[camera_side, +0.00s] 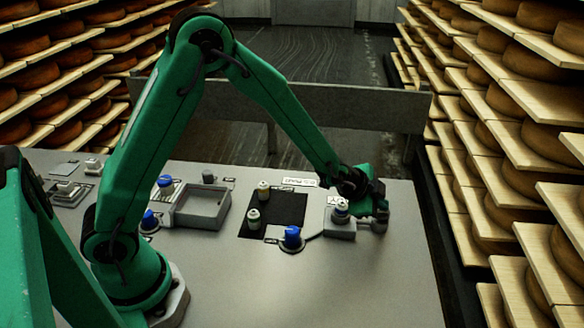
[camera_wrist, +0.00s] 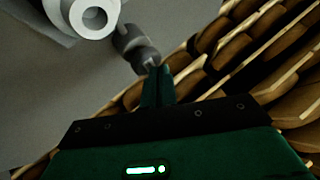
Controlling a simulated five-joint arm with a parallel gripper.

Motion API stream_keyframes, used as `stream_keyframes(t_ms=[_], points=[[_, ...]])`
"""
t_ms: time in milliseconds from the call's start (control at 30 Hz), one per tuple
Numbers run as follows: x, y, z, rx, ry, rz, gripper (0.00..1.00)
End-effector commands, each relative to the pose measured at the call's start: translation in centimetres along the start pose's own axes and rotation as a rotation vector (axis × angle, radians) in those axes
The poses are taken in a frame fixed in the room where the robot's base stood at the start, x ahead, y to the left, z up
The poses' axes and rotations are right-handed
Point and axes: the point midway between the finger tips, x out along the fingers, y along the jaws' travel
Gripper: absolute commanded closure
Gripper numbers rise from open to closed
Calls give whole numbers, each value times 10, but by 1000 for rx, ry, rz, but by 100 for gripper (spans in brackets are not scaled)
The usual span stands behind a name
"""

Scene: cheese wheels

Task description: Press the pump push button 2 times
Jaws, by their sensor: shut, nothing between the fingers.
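My gripper (camera_side: 376,196) is at the right end of the grey bench in the side view. Its two fingers (camera_wrist: 158,84) are together and empty in the wrist view. A small grey knob-like part (camera_side: 380,217) is right by the fingertips; it also shows in the wrist view (camera_wrist: 136,46). I cannot tell whether the fingers touch it. Just left of my gripper is a grey box (camera_side: 341,231) with a white and blue round fitting (camera_side: 341,210) on top. A white ring-shaped top (camera_wrist: 93,18) shows at the wrist view's upper left. No label is readable enough to identify the pump button.
An open grey tray (camera_side: 202,210) and more knobs sit farther left. Shelves of cheese wheels (camera_side: 510,140) stand close on the right. The front of the bench is clear.

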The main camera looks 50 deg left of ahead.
Motion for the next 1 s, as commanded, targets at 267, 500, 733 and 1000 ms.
stream_keyframes(t_ms=[267,500,733,1000], points=[[2,2,2,0,-1,1,100],[3,2,3,0,-1,1,100],[5,4,4,0,-2,1,100],[6,5,5,0,-2,1,100]])
